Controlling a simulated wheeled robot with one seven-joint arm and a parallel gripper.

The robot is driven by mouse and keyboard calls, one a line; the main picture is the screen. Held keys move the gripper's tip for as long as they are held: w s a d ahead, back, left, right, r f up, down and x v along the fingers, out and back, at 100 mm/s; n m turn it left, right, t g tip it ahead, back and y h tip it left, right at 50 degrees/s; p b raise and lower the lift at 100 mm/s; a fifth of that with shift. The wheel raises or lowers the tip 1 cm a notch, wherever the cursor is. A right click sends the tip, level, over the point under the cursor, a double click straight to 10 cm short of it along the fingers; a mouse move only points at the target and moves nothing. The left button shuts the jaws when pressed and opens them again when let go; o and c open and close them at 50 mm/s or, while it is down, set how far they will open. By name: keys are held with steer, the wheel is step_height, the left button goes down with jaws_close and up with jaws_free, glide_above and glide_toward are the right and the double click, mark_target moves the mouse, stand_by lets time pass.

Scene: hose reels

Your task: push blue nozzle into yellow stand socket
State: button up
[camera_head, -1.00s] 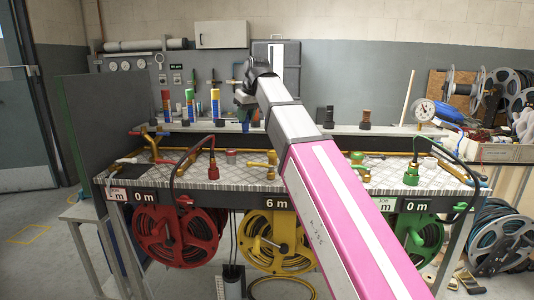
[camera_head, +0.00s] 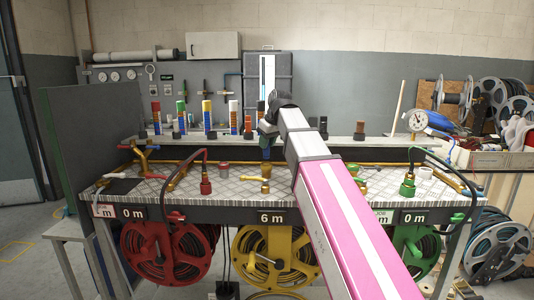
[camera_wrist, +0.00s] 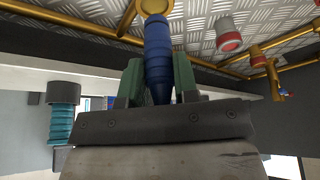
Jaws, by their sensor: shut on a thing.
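My gripper (camera_head: 268,134) is at the back middle of the bench, above the shelf edge, and mostly covered by my arm in the head view. In the wrist view its green fingers (camera_wrist: 157,88) are shut on the blue nozzle (camera_wrist: 158,48). The far end of the nozzle overlaps a brass-yellow round fitting (camera_wrist: 153,6) at the top edge; I cannot tell whether they touch. In the head view a brass-yellow fitting (camera_head: 265,172) stands on the bench above the yellow reel (camera_head: 272,262). I cannot tell for sure which part is the yellow stand socket.
A red-and-white cap (camera_wrist: 229,34) and brass pipes (camera_wrist: 270,60) are close by in the wrist view. A teal piece in a dark collar (camera_wrist: 63,92) is at left. Coloured upright pieces (camera_head: 207,115) line the shelf. Red (camera_head: 205,184) and green (camera_head: 408,186) fittings flank the middle.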

mark_target(269, 147)
steer(key=shift+f, duration=2)
steer(key=shift+f, duration=0.15)
steer(key=o, duration=0.9)
steer(key=shift+v, duration=6.15)
